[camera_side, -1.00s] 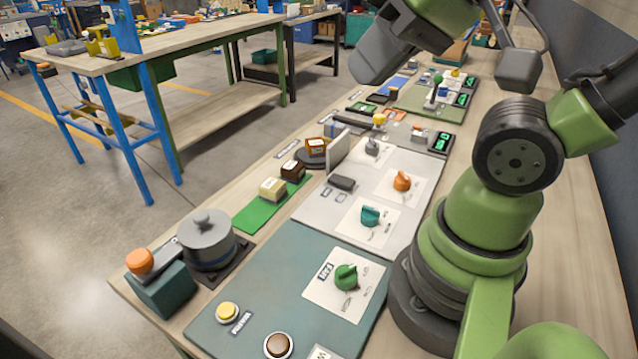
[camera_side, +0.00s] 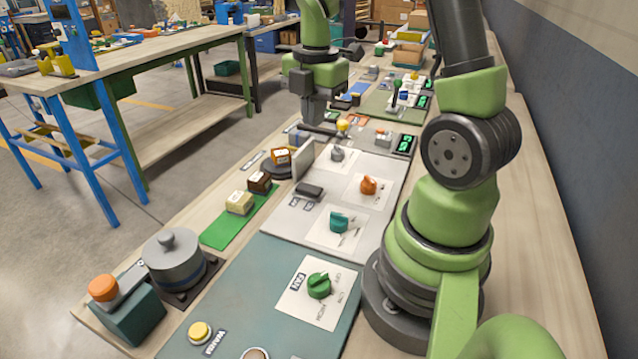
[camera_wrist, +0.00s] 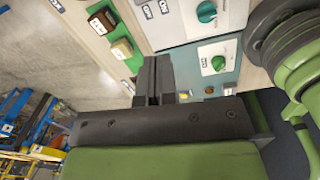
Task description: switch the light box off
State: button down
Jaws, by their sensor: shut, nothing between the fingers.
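A black switch (camera_side: 309,191) lies on the pale grey panel (camera_side: 283,222), with two small labels beside it. A thin white upright plate (camera_side: 303,158) stands behind it at the panel's edge; I cannot tell whether this is the light box or whether it is lit. My gripper (camera_side: 314,118) points down over the far part of the bench, beyond the plate and well away from the switch. In the wrist view its dark fingers (camera_wrist: 154,72) are together and empty. The switch cannot be made out there.
Teal (camera_side: 339,222), orange (camera_side: 368,186) and green (camera_side: 319,285) knobs stand on the panels. Blocks sit on a green mat (camera_side: 222,231) and one on a dark turntable (camera_side: 277,170). A lidded grey pot (camera_side: 174,262) stands at the near left.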

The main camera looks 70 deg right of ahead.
aim_at(319, 193)
jog(key=shift+s+d+f+n+g, duration=0.15)
jog(key=shift+d+f+n+g, duration=0.15)
jog(key=shift+d+f+n, duration=0.6)
jog(key=shift+a+f, duration=0.1)
jog(key=shift+a, duration=0.05)
notch_tip(319, 193, down, 14)
jog(key=shift+s+f, duration=0.1)
jog(key=shift+f, duration=0.1)
dwell(0.3)
jog(key=shift+r, duration=0.8)
